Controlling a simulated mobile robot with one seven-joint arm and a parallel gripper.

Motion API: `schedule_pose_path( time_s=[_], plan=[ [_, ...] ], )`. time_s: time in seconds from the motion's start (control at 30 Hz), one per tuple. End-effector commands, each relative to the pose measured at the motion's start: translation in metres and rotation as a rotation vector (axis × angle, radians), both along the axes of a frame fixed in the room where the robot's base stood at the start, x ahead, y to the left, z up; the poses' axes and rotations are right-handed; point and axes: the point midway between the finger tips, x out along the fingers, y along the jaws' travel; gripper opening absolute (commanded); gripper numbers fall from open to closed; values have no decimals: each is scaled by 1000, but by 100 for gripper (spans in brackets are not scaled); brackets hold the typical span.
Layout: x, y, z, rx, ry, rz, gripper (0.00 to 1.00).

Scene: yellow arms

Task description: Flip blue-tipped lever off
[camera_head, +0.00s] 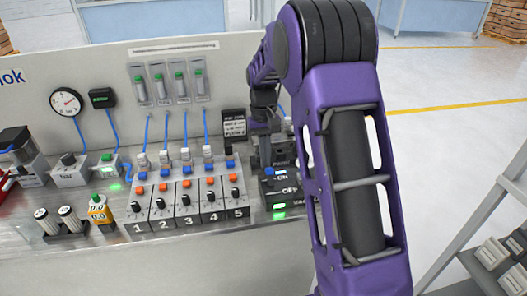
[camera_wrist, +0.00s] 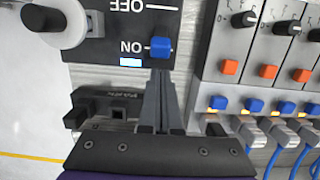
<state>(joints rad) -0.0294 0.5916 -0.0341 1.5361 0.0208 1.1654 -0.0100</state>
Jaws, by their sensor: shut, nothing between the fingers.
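The black switch box (camera_head: 283,191) at the right end of the bench has a blue-tipped lever (camera_head: 269,172) and white ON and OFF labels. In the wrist view the blue lever tip (camera_wrist: 161,46) is beside the ON mark, away from OFF. A small light (camera_wrist: 131,62) glows beside it. My gripper (camera_wrist: 160,76) is shut and empty. Its fingertips are just short of the blue tip in the wrist view; I cannot tell if they touch it. In the head view my gripper is dark, behind the box, and its fingertips are hard to make out.
A row of numbered valve modules (camera_head: 186,205) with blue and orange buttons stands close to the left of the box. In the wrist view a black bracket (camera_wrist: 108,110) and a round knob (camera_wrist: 62,22) flank the box. Open floor (camera_head: 440,130) is to the right.

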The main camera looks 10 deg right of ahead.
Motion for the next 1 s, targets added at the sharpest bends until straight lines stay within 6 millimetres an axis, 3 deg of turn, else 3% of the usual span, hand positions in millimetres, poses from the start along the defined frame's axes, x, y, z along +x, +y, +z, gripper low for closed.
schedule_pose_path(
  time_s=[0.27,1.0],
  plan=[
    [-11,0,6,0,0,0,0],
    [-5,0,7,0,-50,0,0]
  ],
)
